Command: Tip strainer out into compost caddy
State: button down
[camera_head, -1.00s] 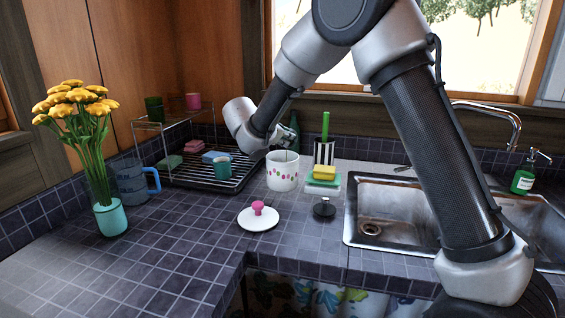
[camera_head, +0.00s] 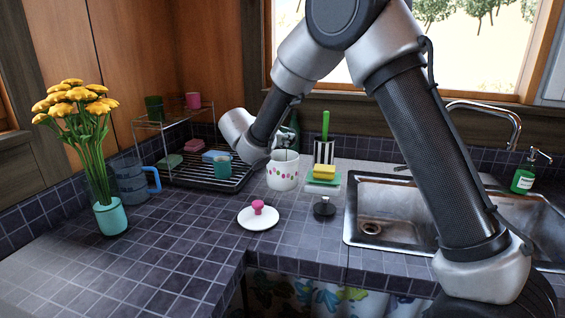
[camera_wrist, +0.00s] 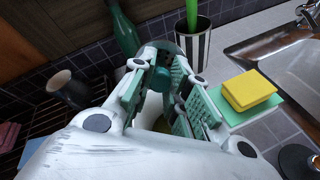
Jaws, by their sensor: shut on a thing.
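The compost caddy, a white pot with pink and green dots (camera_head: 283,174), stands open on the tiled counter left of the sink. Its white lid with a pink knob (camera_head: 258,217) lies in front of it. My gripper (camera_head: 285,150) is at the caddy's mouth, pointing down.
A striped holder (camera_head: 324,154) and a yellow sponge (camera_head: 324,172) stand right of the caddy. A black knobbed piece (camera_head: 324,207) lies before them. The dish rack (camera_head: 195,176) is left, the sink (camera_head: 385,212) right. The front left counter is largely clear.

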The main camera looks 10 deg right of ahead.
jog(key=shift+s+a+f+t, duration=0.1)
jog(key=shift+s+a+t, duration=0.1)
jog(key=shift+t, duration=0.2)
jog(key=shift+w+d+r+g+y, duration=0.3)
jog(key=shift+r+g+y, duration=0.1)
jog(key=shift+g, duration=0.2)
jog(key=shift+w+d+r+g+y, duration=0.2)
jog(key=shift+w+r+g+y, duration=0.15)
jog(key=shift+g, duration=0.25)
jog(key=shift+f+g+y, duration=0.35)
jog(key=shift+g, duration=0.15)
jog(key=shift+w+d+r+g+y, duration=0.2)
jog(key=shift+w+d+g+y, duration=0.45)
jog(key=shift+g, duration=0.45)
jog(key=w+d+g+y+b, duration=0.2)
jog(key=w+d+g+y, duration=0.2)
jog(key=w, duration=0.3)
jog(key=shift+w+d+f+g+y+b, duration=0.2)
jog(key=shift+d+f+g+y+b, duration=0.2)
jog(key=shift+d+g, duration=0.4)
jog(key=shift+a, duration=0.1)
